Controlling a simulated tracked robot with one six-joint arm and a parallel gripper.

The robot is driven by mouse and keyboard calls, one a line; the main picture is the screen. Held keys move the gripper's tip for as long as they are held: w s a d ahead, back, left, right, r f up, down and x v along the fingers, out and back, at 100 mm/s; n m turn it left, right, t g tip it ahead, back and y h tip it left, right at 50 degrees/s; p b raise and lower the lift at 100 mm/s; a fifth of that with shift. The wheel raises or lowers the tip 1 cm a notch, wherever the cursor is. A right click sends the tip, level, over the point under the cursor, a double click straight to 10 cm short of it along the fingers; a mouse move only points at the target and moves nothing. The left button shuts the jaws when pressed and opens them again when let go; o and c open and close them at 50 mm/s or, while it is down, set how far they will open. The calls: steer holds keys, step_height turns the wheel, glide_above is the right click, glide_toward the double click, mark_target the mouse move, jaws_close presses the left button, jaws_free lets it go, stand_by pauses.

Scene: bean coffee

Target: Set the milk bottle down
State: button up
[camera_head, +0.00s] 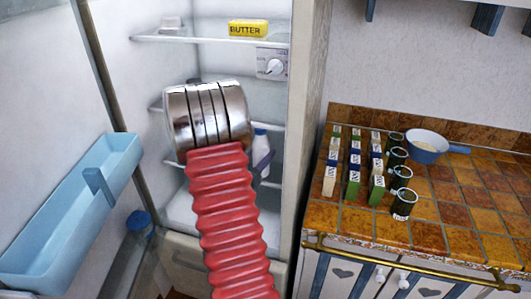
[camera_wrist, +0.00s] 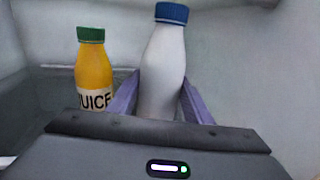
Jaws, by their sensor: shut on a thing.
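The milk bottle is white with a blue cap. In the wrist view the milk bottle (camera_wrist: 164,72) stands upright between the two purple fingers of my gripper (camera_wrist: 158,102), which is shut on it. In the head view the milk bottle (camera_head: 260,142) shows small inside the open fridge, just right of my red arm, with a purple finger of my gripper (camera_head: 263,160) at its side. Its base is hidden in the wrist view, and I cannot tell whether it touches a shelf.
An orange juice bottle (camera_wrist: 91,72) with a green cap stands left of the milk in the wrist view. Butter (camera_head: 248,28) lies on the upper fridge shelf (camera_head: 190,38). A blue bin (camera_head: 75,215) is on the open door at left. The tiled counter at right holds cartons, mugs and a blue pan (camera_head: 425,150).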

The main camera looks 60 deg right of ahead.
mark_target(256, 161)
steer(key=shift+d, duration=0.15)
steer(key=shift+d, duration=0.3)
steer(key=d, duration=0.1)
steer(key=d+f, duration=0.1)
steer(key=d, duration=0.1)
steer(key=shift+s, duration=0.15)
steer(key=shift+f, duration=0.2)
steer(key=shift+f, duration=0.1)
steer(key=o, duration=1.6)
steer(key=a, duration=0.8)
steer(key=w+a, duration=0.1)
steer(key=a, duration=0.3)
